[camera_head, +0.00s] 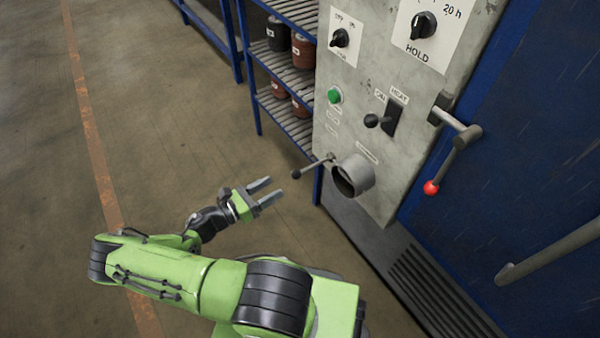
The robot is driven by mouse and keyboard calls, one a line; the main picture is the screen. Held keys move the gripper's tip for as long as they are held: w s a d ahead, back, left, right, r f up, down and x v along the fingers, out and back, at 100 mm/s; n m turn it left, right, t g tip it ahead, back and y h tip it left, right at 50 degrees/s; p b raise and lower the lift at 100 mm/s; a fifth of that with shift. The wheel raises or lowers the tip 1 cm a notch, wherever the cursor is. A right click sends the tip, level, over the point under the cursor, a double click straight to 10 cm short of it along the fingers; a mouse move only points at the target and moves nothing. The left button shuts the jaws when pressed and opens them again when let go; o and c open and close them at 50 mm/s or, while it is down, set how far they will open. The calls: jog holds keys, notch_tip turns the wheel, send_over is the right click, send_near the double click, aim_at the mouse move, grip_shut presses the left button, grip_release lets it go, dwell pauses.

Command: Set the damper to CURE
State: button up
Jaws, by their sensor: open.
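The damper appears to be the short grey pipe (353,176) low on the grey control panel (380,190). A thin lever (312,166) with a dark ball knob sticks out from it to the left. A small label sits just above the pipe, but its words are too small to read, so I cannot tell the damper's setting. My gripper (266,190) is open and empty. It is to the left of the lever knob and a little lower in the picture, apart from it, with its fingers pointing right toward the panel.
Above are a HOLD dial (423,26), another dial (340,38), a green button (334,96) and a black-knobbed switch (375,120). A blue shelf (290,68) holds jars behind. The floor at left is clear.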

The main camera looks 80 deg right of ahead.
aim_at(303, 170)
jog(key=b+x, duration=0.1)
jog(key=x, duration=1.1)
jog(key=shift+c, duration=0.2)
grip_shut()
